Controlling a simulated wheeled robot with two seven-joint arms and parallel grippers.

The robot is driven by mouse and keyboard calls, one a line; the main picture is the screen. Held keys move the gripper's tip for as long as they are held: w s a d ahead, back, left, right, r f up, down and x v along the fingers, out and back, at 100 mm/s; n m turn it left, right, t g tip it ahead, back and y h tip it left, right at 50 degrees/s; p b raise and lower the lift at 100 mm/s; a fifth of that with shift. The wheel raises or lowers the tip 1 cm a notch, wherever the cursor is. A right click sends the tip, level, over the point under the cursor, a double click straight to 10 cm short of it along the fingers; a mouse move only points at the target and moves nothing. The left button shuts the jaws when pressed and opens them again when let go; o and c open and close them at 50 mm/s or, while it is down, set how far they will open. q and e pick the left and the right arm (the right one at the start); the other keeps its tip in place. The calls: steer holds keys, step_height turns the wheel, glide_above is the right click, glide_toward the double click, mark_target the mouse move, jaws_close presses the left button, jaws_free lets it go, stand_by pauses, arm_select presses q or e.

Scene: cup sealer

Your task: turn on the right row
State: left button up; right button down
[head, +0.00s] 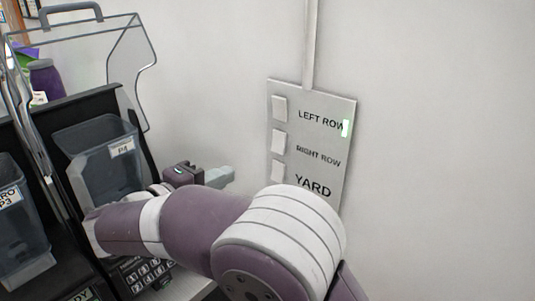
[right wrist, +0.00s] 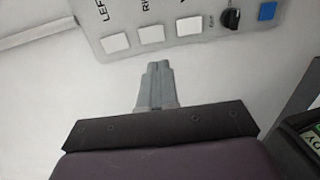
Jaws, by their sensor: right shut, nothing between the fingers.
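A grey switch panel (head: 313,134) is fixed to the white wall, with white square switches beside the labels LEFT ROW, RIGHT ROW and YARD. The RIGHT ROW switch (head: 278,142) is the middle one; it also shows in the right wrist view (right wrist: 151,34). The LEFT ROW switch (head: 280,108) is above it and the YARD switch (head: 278,172) below. My right gripper (head: 230,173) is shut and empty, left of the panel and apart from it. In the right wrist view its fingertips (right wrist: 158,66) point toward the switches, with a gap. My left gripper is not in view.
A black knob (right wrist: 231,18) and a blue button (right wrist: 267,11) sit farther along the panel. Clear bins (head: 100,165) and a keypad (head: 150,273) are at left. My right arm hides the panel's lower part.

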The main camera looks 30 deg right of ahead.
mark_target(277, 150)
steer(key=p+x, duration=0.3)
steer(key=x, duration=1)
steer(key=shift+w+r+p, duration=0.1)
steer(key=shift+w+p, duration=0.05)
steer(key=shift+p, duration=0.15)
steer(key=shift+w+d, duration=0.2)
steer(key=shift+d, duration=0.25)
steer(key=shift+d+f+h+p, duration=0.2)
steer(key=shift+h+p, duration=0.1)
steer(key=shift+p, duration=0.05)
steer(key=shift+a, duration=0.1)
